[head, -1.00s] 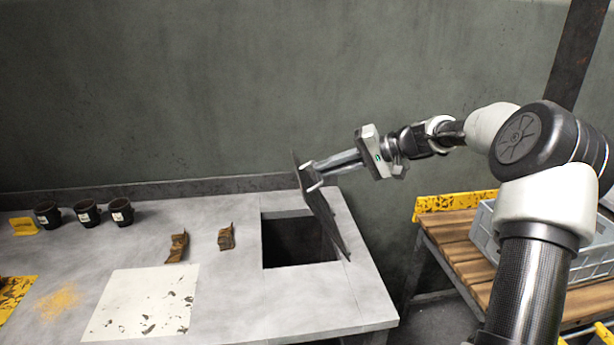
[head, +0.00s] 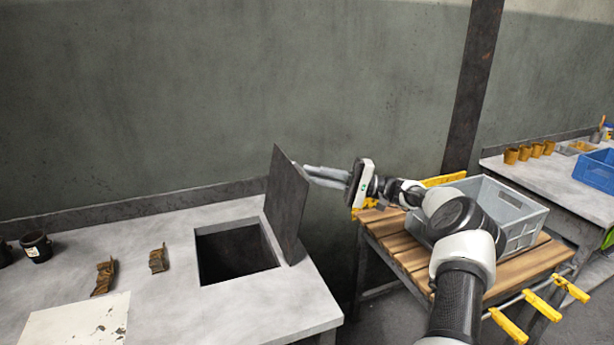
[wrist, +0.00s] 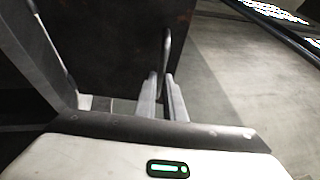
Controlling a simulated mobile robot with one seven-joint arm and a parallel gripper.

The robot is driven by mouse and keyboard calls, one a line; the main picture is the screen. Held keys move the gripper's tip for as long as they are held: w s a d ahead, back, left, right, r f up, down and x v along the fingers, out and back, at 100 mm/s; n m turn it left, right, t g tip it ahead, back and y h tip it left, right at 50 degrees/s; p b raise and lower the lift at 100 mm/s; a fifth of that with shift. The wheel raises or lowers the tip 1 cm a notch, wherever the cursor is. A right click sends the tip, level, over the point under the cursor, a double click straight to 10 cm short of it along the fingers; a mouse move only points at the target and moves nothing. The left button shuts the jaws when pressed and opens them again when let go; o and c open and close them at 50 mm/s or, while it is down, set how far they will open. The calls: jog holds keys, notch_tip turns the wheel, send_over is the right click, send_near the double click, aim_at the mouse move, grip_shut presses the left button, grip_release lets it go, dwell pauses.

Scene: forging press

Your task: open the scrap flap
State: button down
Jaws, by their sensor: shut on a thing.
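The scrap flap (head: 285,205) is a dark flat plate that stands steeply raised at the right edge of the square scrap opening (head: 238,254) in the grey bench. The opening is uncovered and dark inside. My gripper (head: 308,172) reaches the flap from the right and is shut at the flap's upper right side. In the wrist view, the fingers (wrist: 163,98) are close together on a thin bar-like handle (wrist: 166,50) beside the dark flap (wrist: 120,45). The exact contact at the fingertips is small and hard to make out.
Two rusty scrap pieces (head: 158,259) (head: 104,277) and a pale sheet (head: 75,322) lie left of the opening. A dark mug (head: 36,247) stands farther left. A grey crate (head: 525,215) sits on a wooden-slat table (head: 400,245) at right, under my arm. A wall is behind.

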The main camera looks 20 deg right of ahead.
jog(key=shift+d+f, duration=0.2)
jog(key=shift+d, duration=0.15)
jog(key=c, duration=1.8)
grip_release()
jog(key=shift+c, duration=0.2)
jog(key=shift+f, duration=0.1)
